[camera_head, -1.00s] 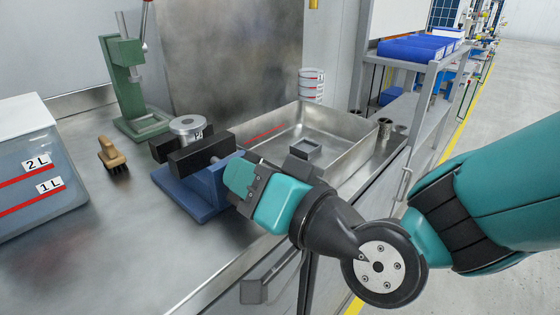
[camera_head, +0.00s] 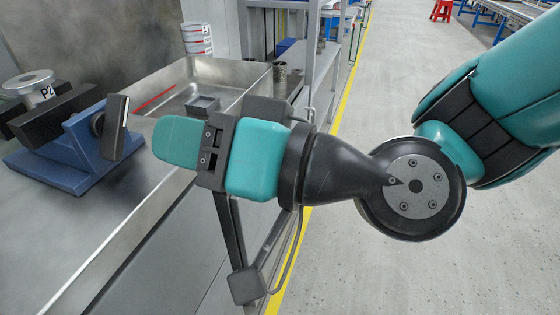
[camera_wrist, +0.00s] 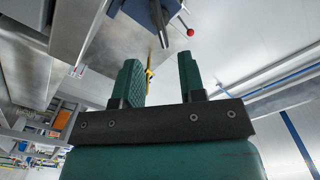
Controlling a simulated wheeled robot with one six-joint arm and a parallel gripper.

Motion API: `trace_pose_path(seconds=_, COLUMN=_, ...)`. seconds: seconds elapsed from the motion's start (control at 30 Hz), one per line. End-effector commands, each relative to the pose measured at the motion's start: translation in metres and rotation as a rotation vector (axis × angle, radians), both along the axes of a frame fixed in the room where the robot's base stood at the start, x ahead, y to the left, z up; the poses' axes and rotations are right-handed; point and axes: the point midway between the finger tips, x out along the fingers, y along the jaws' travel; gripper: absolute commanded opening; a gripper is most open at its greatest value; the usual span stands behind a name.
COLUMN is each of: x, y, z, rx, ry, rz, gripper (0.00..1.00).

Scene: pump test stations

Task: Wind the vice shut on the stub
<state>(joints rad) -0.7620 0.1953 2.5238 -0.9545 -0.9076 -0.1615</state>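The blue vice (camera_head: 68,150) with dark jaws (camera_head: 45,116) stands on the metal bench at the left of the head view. The grey metal stub (camera_head: 28,86), labelled P2, stands upright between the jaws. I cannot tell whether both jaws touch it. The vice's dark handle bar (camera_head: 114,128) is tilted at its right end. My gripper (camera_head: 160,142) is just right of the handle, apart from it in the picture. In the wrist view my gripper (camera_wrist: 160,72) has its fingers spread with nothing between them. Part of the blue vice (camera_wrist: 136,10) and a dark bar (camera_wrist: 159,24) show beyond.
A shallow metal tray (camera_head: 160,80) with a small grey square piece (camera_head: 202,105) stands behind my gripper. White tubs (camera_head: 197,40) with red bands are stacked behind it. The bench front edge runs beneath my arm. Open floor (camera_head: 390,90) is at the right.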

Motion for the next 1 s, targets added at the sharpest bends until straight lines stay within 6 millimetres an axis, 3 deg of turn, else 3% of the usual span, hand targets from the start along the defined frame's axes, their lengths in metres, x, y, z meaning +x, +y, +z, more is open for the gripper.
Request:
trace_pose_path(seconds=0.6, x=-0.018, y=-0.068, z=-0.002, rx=0.005, ry=-0.004, rz=-0.005, gripper=0.37)
trace_pose_path(seconds=1.0, x=-0.023, y=-0.079, z=0.001, rx=0.0, ry=-0.001, rz=-0.001, gripper=0.37)
